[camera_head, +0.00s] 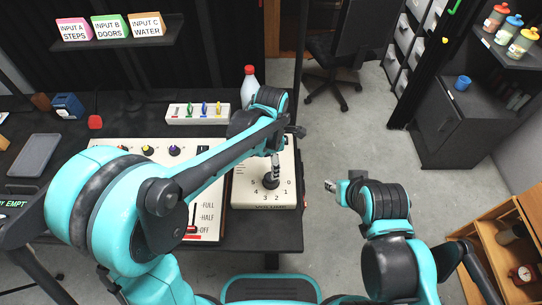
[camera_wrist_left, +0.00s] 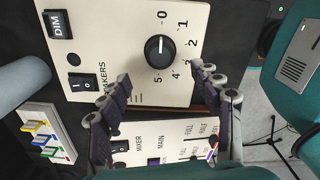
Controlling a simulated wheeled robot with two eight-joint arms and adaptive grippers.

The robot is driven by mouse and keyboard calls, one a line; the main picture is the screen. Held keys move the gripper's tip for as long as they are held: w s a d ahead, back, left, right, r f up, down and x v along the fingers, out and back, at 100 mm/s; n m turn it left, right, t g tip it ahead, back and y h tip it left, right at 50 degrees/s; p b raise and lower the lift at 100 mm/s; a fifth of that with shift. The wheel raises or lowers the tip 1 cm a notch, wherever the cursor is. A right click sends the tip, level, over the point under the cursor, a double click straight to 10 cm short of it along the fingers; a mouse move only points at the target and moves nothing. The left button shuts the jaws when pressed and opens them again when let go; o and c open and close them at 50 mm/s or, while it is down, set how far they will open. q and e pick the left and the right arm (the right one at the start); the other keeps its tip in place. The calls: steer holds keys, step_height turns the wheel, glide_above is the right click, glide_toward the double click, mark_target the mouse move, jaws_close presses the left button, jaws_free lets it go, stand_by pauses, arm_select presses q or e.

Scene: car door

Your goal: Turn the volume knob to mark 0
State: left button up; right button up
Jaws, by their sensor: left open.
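The volume knob (camera_head: 270,181) is a round black dial on a cream panel (camera_head: 249,196), with marks 0 to 5 around it. In the left wrist view the knob (camera_wrist_left: 159,51) shows a pale pointer line that seems to lie toward the 0 side; its exact mark is hard to tell. My left gripper (camera_head: 275,160) is above the knob in the head view. In the left wrist view its fingers (camera_wrist_left: 161,78) are spread apart with nothing between them, below the knob in the picture. My right gripper (camera_head: 330,186) is off the table's right side, empty-looking and small.
A wider cream panel (camera_head: 206,225) with a FULL/HALF/OFF slider lies left of the knob panel. A white bottle (camera_head: 249,87) and a switch box (camera_head: 197,113) stand behind. The DIM button (camera_wrist_left: 57,24) and a SPEAKERS rocker (camera_wrist_left: 82,87) share the knob's panel.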

arm_select(q)
steer(key=shift+r, duration=1.65)
